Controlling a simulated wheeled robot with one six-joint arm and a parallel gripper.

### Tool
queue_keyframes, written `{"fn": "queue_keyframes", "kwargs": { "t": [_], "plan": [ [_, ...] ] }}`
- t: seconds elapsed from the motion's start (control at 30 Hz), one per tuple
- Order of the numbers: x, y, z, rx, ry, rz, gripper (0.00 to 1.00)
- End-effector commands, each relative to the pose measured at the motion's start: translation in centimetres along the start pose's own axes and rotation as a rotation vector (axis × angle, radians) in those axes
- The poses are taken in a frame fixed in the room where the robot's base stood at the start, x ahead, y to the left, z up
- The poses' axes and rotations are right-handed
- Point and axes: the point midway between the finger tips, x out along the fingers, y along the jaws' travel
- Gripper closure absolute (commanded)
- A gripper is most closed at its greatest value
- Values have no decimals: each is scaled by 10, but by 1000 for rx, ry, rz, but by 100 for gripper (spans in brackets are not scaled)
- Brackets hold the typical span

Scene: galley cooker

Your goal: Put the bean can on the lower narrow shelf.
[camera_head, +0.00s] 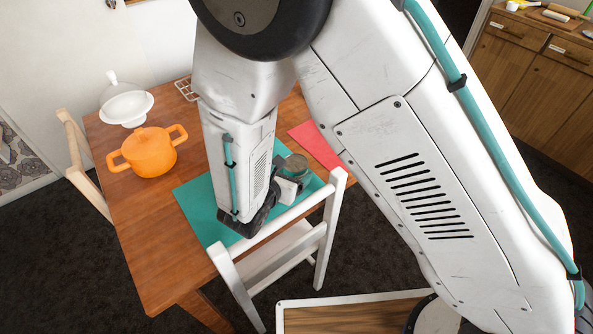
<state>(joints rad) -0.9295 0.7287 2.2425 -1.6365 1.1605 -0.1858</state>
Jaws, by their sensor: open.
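A small can (296,163) with a greyish-green top stands on the wooden table, by the right part of the teal mat (190,205). Its label cannot be read, so I cannot tell for certain that it is the bean can. My gripper (284,183) is low over the mat, right beside the can, with its jaws open. My arm and the chair back hide part of the jaws and the lower can, so I cannot tell whether they touch. No narrow shelf can be made out.
An orange pot (149,153) and a white colander (126,108) stand on the table's left side. A red mat (318,143) lies behind the can. A white chair (283,250) stands at the near edge. A wooden cabinet (520,65) is at the far right.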

Motion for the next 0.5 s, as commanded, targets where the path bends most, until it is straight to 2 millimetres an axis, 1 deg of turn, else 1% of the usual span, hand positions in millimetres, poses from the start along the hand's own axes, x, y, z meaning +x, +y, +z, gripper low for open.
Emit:
{"fn": "queue_keyframes", "kwargs": {
  "t": [0.17,0.3,0.4,0.5],
  "plan": [
    [23,-3,2,2,0,-5,15],
    [45,-4,4,1,0,-5,15],
    [55,-4,4,2,0,-4,15],
    [58,-4,4,2,0,-2,15]
  ]
}}
